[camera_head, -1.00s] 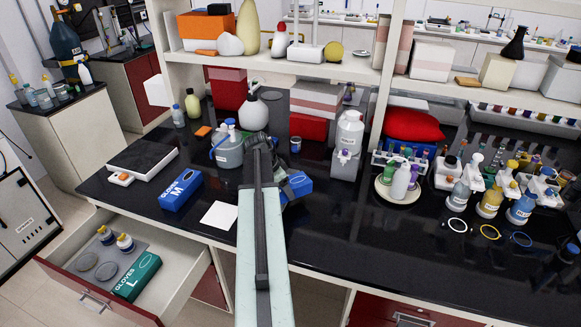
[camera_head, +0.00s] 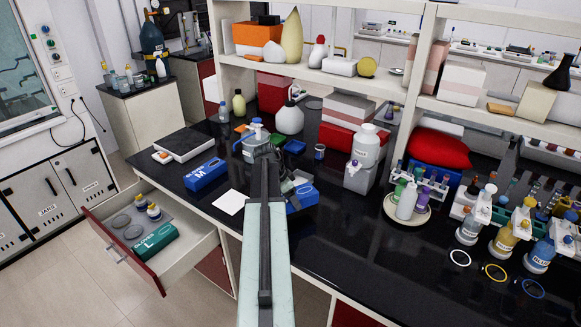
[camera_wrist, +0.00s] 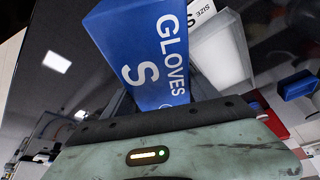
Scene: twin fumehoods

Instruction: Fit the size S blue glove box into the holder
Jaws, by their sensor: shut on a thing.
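The blue size S glove box (camera_wrist: 145,50) fills the upper middle of the wrist view, lettered "GLOVES S" and tilted. My gripper (camera_wrist: 150,105) is shut on it. In the head view the box (camera_head: 303,196) shows beside the end of my arm, over the black counter; the arm hides part of it and the fingertips. In the wrist view, a pale translucent piece (camera_wrist: 222,50) with a white "SIZE S" label (camera_wrist: 203,10) appears just right of the box, likely the holder. I cannot tell whether the box touches it. The holder is not clear in the head view.
A blue M glove box (camera_head: 206,174) and a white sheet (camera_head: 231,202) lie on the counter to the left. A wash bottle (camera_head: 254,142) stands behind my arm. An open drawer (camera_head: 185,255) holds a green L glove box (camera_head: 155,243). A large bottle (camera_head: 366,148) stands right.

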